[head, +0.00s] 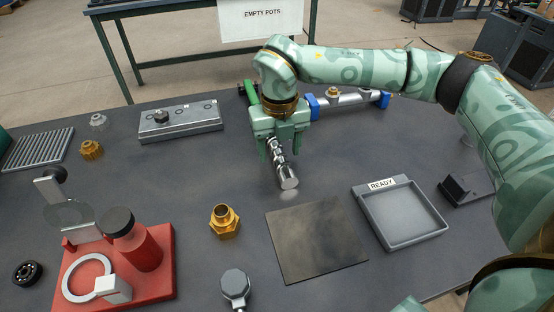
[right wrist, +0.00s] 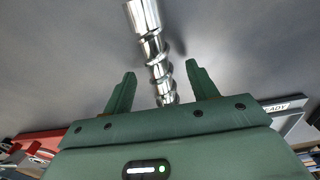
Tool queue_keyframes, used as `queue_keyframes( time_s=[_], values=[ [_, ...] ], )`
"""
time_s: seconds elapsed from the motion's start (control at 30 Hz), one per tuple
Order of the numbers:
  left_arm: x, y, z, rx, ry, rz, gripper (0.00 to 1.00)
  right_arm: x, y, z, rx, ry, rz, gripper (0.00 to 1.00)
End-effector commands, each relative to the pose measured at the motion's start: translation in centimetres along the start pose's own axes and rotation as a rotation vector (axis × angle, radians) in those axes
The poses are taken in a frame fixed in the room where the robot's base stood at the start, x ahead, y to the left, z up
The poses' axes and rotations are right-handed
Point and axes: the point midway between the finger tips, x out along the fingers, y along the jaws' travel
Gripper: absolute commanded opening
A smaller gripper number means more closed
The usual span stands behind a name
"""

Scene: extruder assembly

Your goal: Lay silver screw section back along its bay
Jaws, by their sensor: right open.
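The silver screw section (head: 289,182) is a shiny spiral rod with a smooth cylindrical end. It appears to lie on the dark table, its smooth end towards the front. In the right wrist view the screw (right wrist: 150,46) runs down between the two fingers, and its lower end is hidden behind the gripper body. My right gripper (head: 280,150) is over the screw's back part, fingers apart on either side. In the right wrist view the open fingers (right wrist: 160,73) show gaps beside the screw. No bay can be made out for certain. My left gripper is not in view.
A barrel with blue end blocks (head: 350,103) lies behind, right of the gripper. A dark square plate (head: 316,240) and a grey READY tray (head: 407,236) are at front right. A brass fitting (head: 224,222) stands front left, near a red base (head: 163,290). A grey block (head: 181,124) lies back left.

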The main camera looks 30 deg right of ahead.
Motion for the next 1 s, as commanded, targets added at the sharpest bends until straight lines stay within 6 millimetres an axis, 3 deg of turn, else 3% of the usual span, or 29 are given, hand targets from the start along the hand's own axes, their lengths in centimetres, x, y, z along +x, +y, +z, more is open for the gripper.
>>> queue_keyframes(
  time_s=[0.07,0.27,0.5,0.8,1.0],
  values=[
    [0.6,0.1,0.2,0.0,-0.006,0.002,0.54,1.3,0.0,0.0,0.0,0.002,-0.001,0.58],
    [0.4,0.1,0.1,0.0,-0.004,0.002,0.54,1.1,0.0,0.0,0.001,-0.002,0.0,0.58],
    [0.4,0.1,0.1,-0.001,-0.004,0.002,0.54,1.1,0.0,0.0,0.001,-0.002,0.0,0.0],
    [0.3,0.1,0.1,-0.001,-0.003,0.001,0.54,0.8,0.0,0.0,0.001,-0.003,0.001,0.0],
    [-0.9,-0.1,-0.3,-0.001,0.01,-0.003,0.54,-1.4,0.0,0.0,0.0,-0.007,0.003,0.0]
  ],
)
